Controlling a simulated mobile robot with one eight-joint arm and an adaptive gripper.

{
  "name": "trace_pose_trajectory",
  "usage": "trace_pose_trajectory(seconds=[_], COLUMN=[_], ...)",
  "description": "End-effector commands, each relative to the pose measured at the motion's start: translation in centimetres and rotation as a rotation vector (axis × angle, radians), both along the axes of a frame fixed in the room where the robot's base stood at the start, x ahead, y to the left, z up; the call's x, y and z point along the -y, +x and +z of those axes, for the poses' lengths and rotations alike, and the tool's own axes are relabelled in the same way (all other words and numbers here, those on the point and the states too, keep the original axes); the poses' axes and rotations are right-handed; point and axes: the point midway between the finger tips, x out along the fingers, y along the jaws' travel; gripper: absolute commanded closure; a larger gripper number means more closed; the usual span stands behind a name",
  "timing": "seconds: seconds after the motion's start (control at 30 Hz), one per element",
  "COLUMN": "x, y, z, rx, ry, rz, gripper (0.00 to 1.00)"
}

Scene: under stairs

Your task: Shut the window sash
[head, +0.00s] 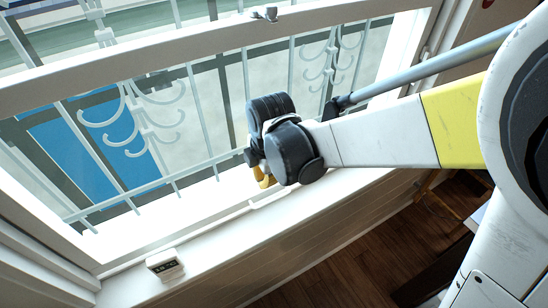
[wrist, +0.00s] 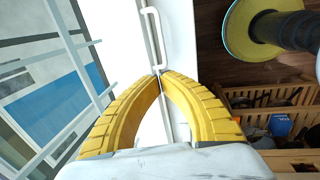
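The white window frame and sash fill the left and middle of the head view. A white sash rail (head: 150,58) crosses the upper part, with a small metal catch (head: 265,13) on it. A white bar handle (wrist: 152,32) shows in the wrist view on a white strip. My gripper (head: 264,180) is low in front of the window, near the sill, its yellow fingers partly hidden by its body. In the wrist view its fingertips (wrist: 158,73) meet at the near end of the handle; I cannot tell whether they touch it.
A white sill (head: 215,245) runs along the window's bottom, with a small digital clock (head: 165,264) on it. A pale metal grille (head: 135,120) stands outside.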

Motion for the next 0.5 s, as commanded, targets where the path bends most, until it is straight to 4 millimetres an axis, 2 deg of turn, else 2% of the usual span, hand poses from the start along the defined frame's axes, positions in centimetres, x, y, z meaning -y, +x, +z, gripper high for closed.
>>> trace_pose_trajectory(seconds=[0.17, 0.5], x=[-0.2, -1.0], y=[0.5, 1.6], z=[-2.9, -10.1], rx=[0.0, 0.001], ry=[0.002, 0.004], rz=[-0.002, -0.005], gripper=[1.0, 1.0])
